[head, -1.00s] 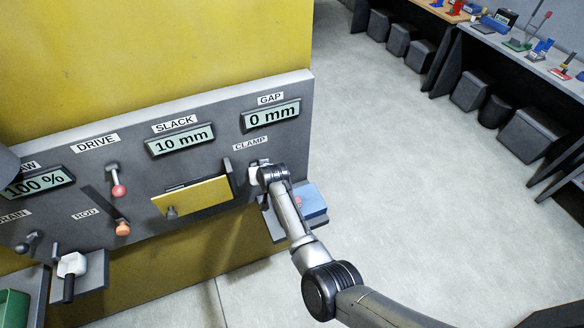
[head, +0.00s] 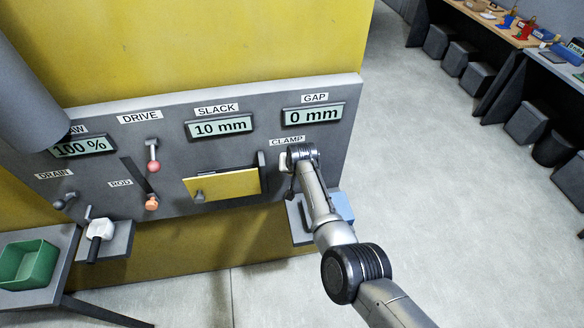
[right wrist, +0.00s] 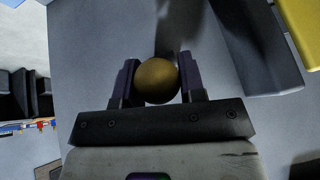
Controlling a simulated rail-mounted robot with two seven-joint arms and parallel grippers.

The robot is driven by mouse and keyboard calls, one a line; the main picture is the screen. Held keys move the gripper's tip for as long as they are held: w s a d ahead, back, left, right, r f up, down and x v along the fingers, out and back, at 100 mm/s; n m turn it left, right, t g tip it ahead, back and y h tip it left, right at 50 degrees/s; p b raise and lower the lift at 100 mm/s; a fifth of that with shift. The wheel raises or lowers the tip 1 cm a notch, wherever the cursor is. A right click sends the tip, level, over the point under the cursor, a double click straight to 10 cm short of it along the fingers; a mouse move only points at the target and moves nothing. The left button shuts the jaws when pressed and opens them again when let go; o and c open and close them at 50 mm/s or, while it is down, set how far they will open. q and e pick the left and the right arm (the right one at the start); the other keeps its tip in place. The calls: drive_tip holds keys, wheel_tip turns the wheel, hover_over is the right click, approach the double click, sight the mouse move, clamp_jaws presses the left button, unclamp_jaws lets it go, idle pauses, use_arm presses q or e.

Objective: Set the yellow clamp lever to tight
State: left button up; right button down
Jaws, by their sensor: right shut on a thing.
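The yellow clamp lever shows in the right wrist view as a dull yellow ball knob (right wrist: 156,82). My right gripper (right wrist: 157,74) is shut on this knob, with one dark finger on each side. In the head view my right arm reaches the panel just below the CLAMP label (head: 287,141). There the wrist and arm hide the lever, so its angle and setting cannot be told. My left gripper is not in view.
The grey panel (head: 172,178) carries a SLACK display (head: 219,127) reading 10 mm and a GAP display (head: 313,115) reading 0 mm. A yellow flap (head: 222,187) is left of my gripper. A blue block (head: 343,207) sits on a ledge below. Open floor lies right.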

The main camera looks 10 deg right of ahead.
drive_tip(key=c, duration=0.8)
unclamp_jaws()
drive_tip(key=shift+o, duration=0.2)
drive_tip(key=shift+p+v, duration=0.4)
drive_tip(key=shift+v, duration=0.4)
drive_tip(key=v, duration=1.2)
drive_tip(key=shift+s+b, duration=0.15)
drive_tip(key=shift+b, duration=0.2)
